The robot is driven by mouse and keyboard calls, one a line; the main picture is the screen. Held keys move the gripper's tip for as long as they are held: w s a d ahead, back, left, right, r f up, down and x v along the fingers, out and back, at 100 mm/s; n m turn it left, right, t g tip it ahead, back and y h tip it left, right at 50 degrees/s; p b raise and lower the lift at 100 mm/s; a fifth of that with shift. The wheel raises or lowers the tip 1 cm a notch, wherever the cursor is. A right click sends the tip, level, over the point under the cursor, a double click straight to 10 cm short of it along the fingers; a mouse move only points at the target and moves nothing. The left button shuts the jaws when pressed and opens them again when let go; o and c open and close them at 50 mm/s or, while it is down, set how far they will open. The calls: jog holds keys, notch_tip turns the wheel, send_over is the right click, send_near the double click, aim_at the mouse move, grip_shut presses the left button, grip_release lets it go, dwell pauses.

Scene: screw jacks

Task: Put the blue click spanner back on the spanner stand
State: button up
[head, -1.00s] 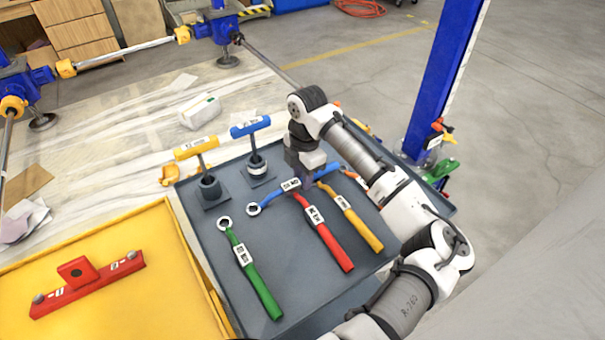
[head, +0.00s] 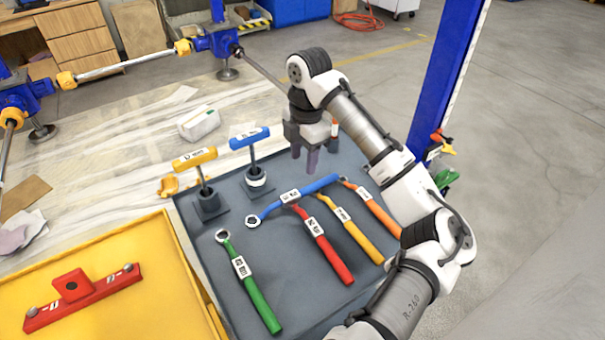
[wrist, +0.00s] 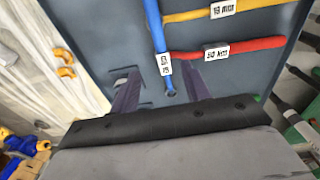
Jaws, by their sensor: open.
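The blue click spanner (head: 318,186) lies at a slant on the dark grey top (head: 295,255), across the upper ends of the red spanner (head: 326,245) and yellow spanner (head: 352,228). Its ring end points left and its white label shows. The spanner also shows in the wrist view (wrist: 154,25), running upright in the picture. My gripper (head: 304,158) is open and empty, above and behind the blue spanner, clear of it. In the wrist view my gripper (wrist: 160,78) has its fingers on either side of the ring end in the picture. I cannot tell which part is the spanner stand.
A green spanner (head: 252,285) and an orange spanner (head: 377,209) lie on the same top. Yellow (head: 195,158) and blue (head: 250,138) T-handle tools stand upright at the back left. A yellow tray (head: 130,315) holding a red bar (head: 85,296) is at left.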

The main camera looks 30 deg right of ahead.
notch_tip(320, 180, up, 2)
jog(key=shift+d+r, duration=0.1)
jog(key=shift+r, duration=0.05)
dwell(0.5)
